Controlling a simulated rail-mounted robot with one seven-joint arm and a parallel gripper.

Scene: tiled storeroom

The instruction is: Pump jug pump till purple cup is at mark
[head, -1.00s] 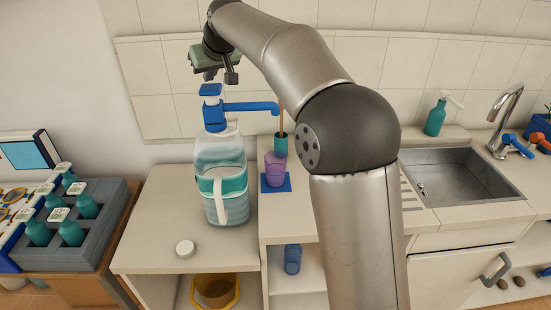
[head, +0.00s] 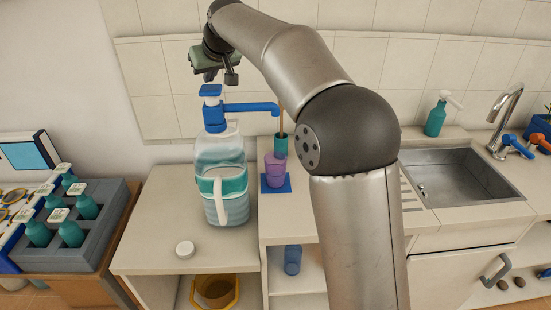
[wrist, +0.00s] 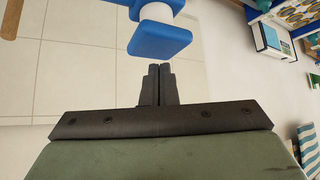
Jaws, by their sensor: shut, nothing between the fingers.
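The clear jug (head: 221,165), with a teal band and white handle, stands on the left counter. Its blue pump (head: 213,115) has a spout reaching right, over the purple cup (head: 275,172). The cup is translucent and stands on a blue mat (head: 276,189); its fill level and mark are too small to read. My gripper (head: 231,77) is above the pump, slightly right of its top. In the wrist view my shut, empty fingers (wrist: 158,80) point toward the blue pump cap (wrist: 160,38), with a white stem behind it. I cannot tell whether they touch it.
A teal holder with a wooden stick (head: 281,145) stands behind the cup. A grey crate of teal bottles (head: 75,235) is at left. A sink (head: 465,178) and soap bottle (head: 436,118) are at right.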

